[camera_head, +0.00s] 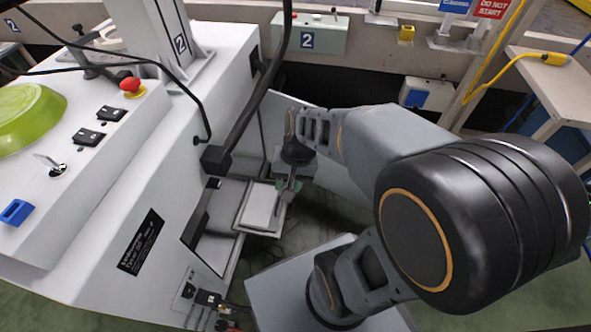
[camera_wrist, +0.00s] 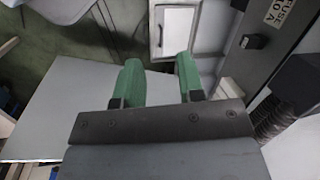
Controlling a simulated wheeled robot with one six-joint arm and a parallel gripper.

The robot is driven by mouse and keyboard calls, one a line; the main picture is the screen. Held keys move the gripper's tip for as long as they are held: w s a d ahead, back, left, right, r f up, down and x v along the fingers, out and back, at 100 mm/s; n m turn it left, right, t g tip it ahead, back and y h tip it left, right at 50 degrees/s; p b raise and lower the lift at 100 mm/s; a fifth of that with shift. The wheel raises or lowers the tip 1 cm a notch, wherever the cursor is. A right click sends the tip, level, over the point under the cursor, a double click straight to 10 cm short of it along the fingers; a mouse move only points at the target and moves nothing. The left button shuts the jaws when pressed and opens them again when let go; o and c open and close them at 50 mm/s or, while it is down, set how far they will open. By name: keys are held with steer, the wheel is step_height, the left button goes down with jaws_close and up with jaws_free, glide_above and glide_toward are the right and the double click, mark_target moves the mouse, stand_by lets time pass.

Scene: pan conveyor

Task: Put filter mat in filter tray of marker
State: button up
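The filter tray (camera_head: 239,222) sticks out of an opening low in the side of the white machine. A flat white rectangle, which looks like the filter mat (camera_head: 261,206), lies within its rim. In the wrist view the tray rim (camera_wrist: 154,45) and white mat (camera_wrist: 178,29) show beyond the fingertips. My gripper (camera_head: 289,187) is beside the tray's right edge in the head view; I cannot tell if it touches. In the wrist view its green fingers (camera_wrist: 158,66) are apart, with nothing seen between them.
The white machine (camera_head: 140,190) fills the left, with a red button (camera_head: 131,86) and a green pan (camera_head: 28,115) on top. An open door panel (camera_head: 340,165) stands behind my gripper. Cables and plugs (camera_head: 208,300) hang at the machine's lower front. Floor shows right of the tray.

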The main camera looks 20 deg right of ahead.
steer(key=r+n+t+h, duration=0.1)
steer(key=d+r+n+t, duration=0.1)
steer(key=r+n, duration=0.1)
steer(key=r+n+h, duration=0.1)
steer(key=shift+s+d+r+n+t+h, duration=0.2)
steer(key=shift+s+d+n+t+h, duration=0.1)
steer(key=shift+s+t, duration=0.1)
steer(key=w+p+v, duration=0.2)
steer(key=p+v, duration=0.9)
steer(key=w+r+p+v, duration=0.1)
steer(key=w+p+v, duration=0.2)
steer(key=p+v, duration=0.8)
steer(key=w+r+p+v, duration=0.1)
steer(key=w+p+v, duration=0.2)
steer(key=p+v, duration=0.9)
steer(key=shift+a+r+t, duration=0.15)
steer(key=shift+r+t, duration=0.25)
steer(key=shift+r, duration=0.15)
steer(key=shift+s+a+f, duration=0.1)
steer(key=shift+s, duration=0.1)
